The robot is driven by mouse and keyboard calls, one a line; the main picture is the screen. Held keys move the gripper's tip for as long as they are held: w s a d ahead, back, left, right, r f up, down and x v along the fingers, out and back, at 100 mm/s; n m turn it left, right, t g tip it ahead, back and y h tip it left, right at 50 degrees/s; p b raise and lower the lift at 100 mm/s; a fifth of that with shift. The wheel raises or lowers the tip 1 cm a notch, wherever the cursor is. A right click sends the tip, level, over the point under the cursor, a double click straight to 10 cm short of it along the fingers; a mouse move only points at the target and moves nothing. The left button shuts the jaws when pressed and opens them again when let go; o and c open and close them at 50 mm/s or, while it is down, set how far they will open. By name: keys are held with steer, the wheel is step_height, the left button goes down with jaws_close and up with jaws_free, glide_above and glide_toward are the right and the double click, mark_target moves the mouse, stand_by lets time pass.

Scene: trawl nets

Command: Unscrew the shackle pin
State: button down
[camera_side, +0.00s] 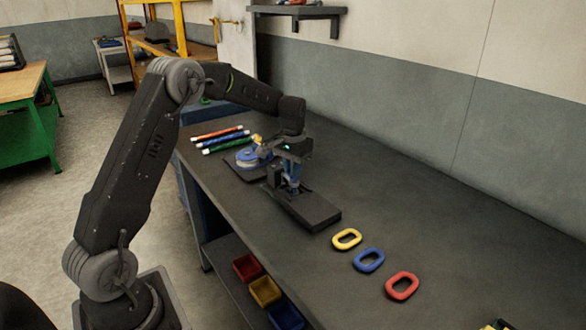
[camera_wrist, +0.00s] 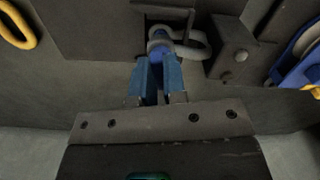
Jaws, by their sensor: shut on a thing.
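My gripper (camera_wrist: 158,72) points down at a black fixture (camera_side: 315,212) on the dark bench; it also shows in the side view (camera_side: 291,183). In the wrist view its two blue fingers are closed around the blue head of the shackle pin (camera_wrist: 158,50). The grey shackle (camera_wrist: 196,42), a curved bow, lies just beyond the fingertips beside a dark upright block (camera_wrist: 238,50) of the fixture. The pin's thread is hidden. In the side view my gripper covers most of the shackle and pin.
Yellow (camera_side: 347,239), blue (camera_side: 369,260) and red (camera_side: 402,285) links lie on the bench right of the fixture. A blue-and-white round item (camera_side: 248,158) stands close left, with coloured rods (camera_side: 222,139) behind it. The right part of the bench is mostly clear.

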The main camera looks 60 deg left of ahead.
steer(key=shift+n, duration=1.6)
steer(key=c, duration=1.2)
jaws_free()
step_height(320, 180, up, 14)
steer(key=shift+f, duration=0.1)
steer(key=shift+d, duration=0.1)
